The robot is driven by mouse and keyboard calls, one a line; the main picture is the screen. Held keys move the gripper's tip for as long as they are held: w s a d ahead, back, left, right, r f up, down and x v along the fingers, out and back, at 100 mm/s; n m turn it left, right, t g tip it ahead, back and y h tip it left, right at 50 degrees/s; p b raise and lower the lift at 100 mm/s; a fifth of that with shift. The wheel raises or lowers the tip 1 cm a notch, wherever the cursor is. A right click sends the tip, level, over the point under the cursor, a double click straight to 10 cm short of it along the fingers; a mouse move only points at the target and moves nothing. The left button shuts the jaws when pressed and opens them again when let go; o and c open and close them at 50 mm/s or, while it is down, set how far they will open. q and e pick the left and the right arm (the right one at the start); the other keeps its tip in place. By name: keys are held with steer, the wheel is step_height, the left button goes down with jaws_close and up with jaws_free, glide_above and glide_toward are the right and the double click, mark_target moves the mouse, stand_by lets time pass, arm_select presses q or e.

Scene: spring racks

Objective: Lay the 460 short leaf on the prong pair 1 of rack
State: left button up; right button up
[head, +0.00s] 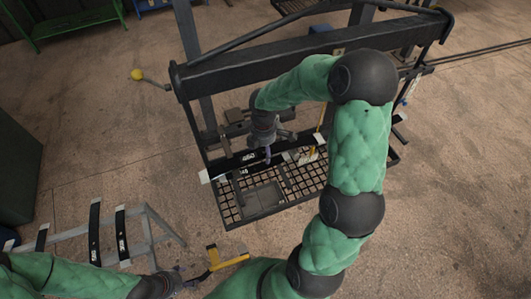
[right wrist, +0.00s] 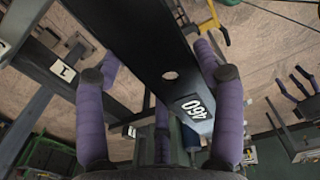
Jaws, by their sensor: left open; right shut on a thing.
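The 460 short leaf (head: 226,165) is a dark flat bar with a white "460" label and a pale end. It also shows in the right wrist view (right wrist: 150,45), with a round hole near the label. My right gripper (head: 267,153) is shut on it, its purple fingers on both sides in the right wrist view (right wrist: 158,75). The leaf is at the black rack (head: 300,62), above its mesh tray. A plate marked "1" (right wrist: 63,70) shows left of the leaf; whether the leaf touches the prongs is unclear. My left gripper (head: 182,277) is open and empty at the bottom.
A grey stand (head: 158,222) at lower left carries several dark leaves (head: 94,230). A yellow and black part (head: 228,262) lies by my left gripper. A yellow knob (head: 137,74) sticks out left of the rack.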

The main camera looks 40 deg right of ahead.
steer(key=shift+w+d, duration=0.15)
steer(key=shift+w, duration=0.3)
steer(key=shift+w+f, duration=0.1)
steer(key=shift+f, duration=0.1)
steer(key=shift+f+b, duration=0.9)
steer(key=shift+f, duration=0.1)
